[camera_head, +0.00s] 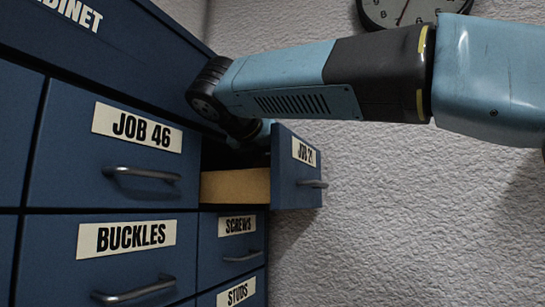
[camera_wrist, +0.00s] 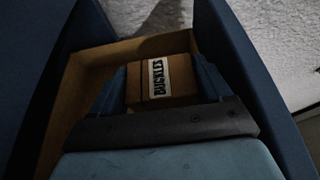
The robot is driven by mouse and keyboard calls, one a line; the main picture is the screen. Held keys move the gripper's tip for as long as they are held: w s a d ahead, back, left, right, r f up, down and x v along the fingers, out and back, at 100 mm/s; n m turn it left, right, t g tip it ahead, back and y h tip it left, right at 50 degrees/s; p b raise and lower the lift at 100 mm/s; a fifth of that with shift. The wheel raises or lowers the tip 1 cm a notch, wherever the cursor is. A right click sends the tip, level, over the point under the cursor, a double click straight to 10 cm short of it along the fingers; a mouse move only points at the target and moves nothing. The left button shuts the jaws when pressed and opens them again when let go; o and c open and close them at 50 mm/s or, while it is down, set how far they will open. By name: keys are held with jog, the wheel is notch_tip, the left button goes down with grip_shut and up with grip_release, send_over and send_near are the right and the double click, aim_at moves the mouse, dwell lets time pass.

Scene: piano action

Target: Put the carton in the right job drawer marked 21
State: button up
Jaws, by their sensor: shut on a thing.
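The carton (camera_wrist: 182,77) is a small brown box with a white label reading BUCKLES. In the wrist view it sits between the two blue fingers of my gripper (camera_wrist: 163,85), which is shut on it. The JOB 21 drawer (camera_head: 296,190) is pulled open at the upper right of the cabinet. Its tan inner wall shows in the wrist view (camera_wrist: 72,85), around the carton and fingers. I cannot tell whether the carton touches the drawer floor. In the head view the carton and fingertips are hidden behind the drawer front and my arm.
The blue cabinet has shut drawers marked JOB 46 (camera_head: 75,185), BUCKLES (camera_head: 60,265), SCREWS (camera_head: 228,255) and STUDS (camera_head: 215,297). The cabinet's top part (camera_head: 100,50) overhangs beside my wrist. A rough white wall (camera_head: 420,220) stands to the right, with a clock (camera_head: 400,12) above.

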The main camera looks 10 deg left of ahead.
jog(key=shift+f, duration=0.2)
jog(key=o, duration=0.9)
jog(key=shift+r, duration=0.55)
jog(key=shift+s+a+r, duration=0.1)
jog(key=shift+s+r, duration=0.1)
jog(key=shift+s, duration=0.15)
jog(key=v, duration=1.1)
jog(key=shift+s, duration=0.1)
